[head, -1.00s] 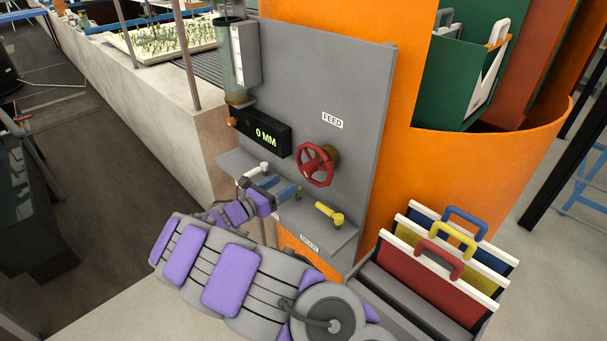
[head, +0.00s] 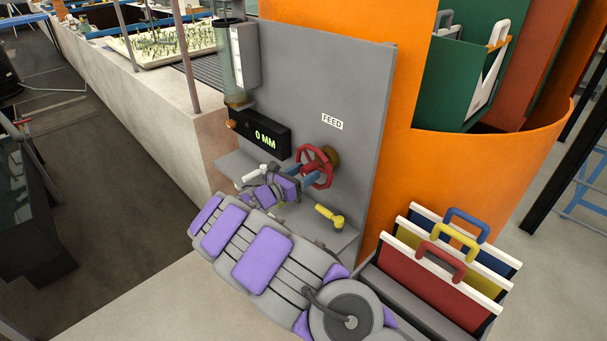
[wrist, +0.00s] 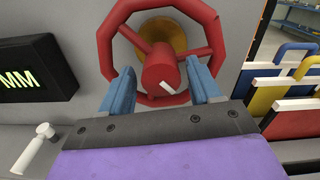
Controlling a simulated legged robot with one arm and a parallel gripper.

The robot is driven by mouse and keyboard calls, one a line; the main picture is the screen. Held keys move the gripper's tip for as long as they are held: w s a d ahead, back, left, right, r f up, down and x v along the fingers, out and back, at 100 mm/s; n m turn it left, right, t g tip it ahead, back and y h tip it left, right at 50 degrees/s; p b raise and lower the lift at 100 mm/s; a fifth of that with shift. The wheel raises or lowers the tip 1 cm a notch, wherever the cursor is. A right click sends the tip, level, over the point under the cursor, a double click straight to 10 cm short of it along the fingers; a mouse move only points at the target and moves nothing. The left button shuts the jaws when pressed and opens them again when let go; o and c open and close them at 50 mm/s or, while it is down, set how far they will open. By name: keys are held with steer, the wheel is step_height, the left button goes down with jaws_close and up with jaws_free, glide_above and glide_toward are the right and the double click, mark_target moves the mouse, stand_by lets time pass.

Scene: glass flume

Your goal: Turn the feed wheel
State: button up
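The red feed wheel (head: 327,157) is mounted on the grey panel under the FEED label (head: 332,121). In the wrist view the wheel (wrist: 112,20) fills the top middle, with a red hub bearing a white mark and a brass-coloured mount behind. My gripper (head: 310,174) is at the wheel's lower left in the head view. Its two blue fingers (wrist: 161,84) are apart, one on each side below the hub, with nothing held between them. Whether the fingers touch the wheel I cannot tell.
A black display (head: 260,135) reads 0 MM left of the wheel. A yellow-handled valve (head: 328,214) and a white-handled one (wrist: 35,148) sit on the ledge below. Coloured panels with handles (head: 440,262) stand in a box at the right.

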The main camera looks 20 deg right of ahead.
jaws_close()
stand_by(0.4)
steer(key=shift+s+r+n+p, duration=0.1)
steer(key=shift+n+p, duration=0.2)
steer(key=shift+p, duration=0.35)
